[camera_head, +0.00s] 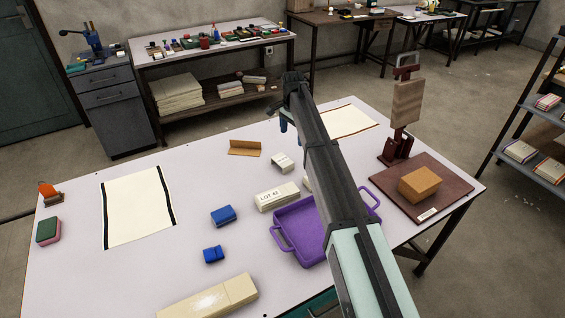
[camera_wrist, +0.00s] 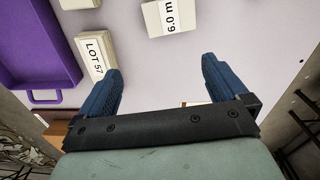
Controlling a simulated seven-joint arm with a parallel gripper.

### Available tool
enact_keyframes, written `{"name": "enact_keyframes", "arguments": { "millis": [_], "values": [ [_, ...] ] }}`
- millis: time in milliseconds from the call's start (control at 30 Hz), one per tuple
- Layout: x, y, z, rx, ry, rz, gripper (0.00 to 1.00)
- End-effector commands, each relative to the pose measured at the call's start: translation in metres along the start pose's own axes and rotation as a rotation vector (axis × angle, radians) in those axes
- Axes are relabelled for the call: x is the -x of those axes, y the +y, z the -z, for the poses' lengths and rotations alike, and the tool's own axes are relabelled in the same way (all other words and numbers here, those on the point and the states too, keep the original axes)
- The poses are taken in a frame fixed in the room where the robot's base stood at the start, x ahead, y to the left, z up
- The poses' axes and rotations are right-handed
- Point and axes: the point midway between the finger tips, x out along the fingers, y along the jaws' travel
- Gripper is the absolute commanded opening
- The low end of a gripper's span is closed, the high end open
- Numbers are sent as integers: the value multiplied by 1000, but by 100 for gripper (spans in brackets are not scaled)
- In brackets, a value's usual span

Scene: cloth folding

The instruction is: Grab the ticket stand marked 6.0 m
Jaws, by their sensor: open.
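In the head view my gripper (camera_head: 285,123) is above the far part of the table, beyond the white stand.
A stand marked LOT 57 (camera_wrist: 95,56) shows beside my left-hand finger in the wrist view. A LOT 42 block (camera_head: 277,196) and a purple tray (camera_head: 283,242) are nearer in the head view. A brown folded piece (camera_head: 244,148) lies left. Blue blocks (camera_head: 223,215) lie nearer.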

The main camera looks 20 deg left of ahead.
Motion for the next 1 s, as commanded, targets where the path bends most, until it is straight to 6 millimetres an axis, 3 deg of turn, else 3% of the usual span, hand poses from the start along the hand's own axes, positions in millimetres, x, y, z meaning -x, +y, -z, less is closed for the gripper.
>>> {"name": "enact_keyframes", "arguments": {
  "millis": [100,267,733,1000],
  "values": [
    [4,-20,-14,17,-6,14,100],
    [-1,-24,-19,21,-9,19,100],
    [-71,-24,-19,20,-9,18,100],
    [-86,-24,-19,20,-8,18,100]
  ]
}}
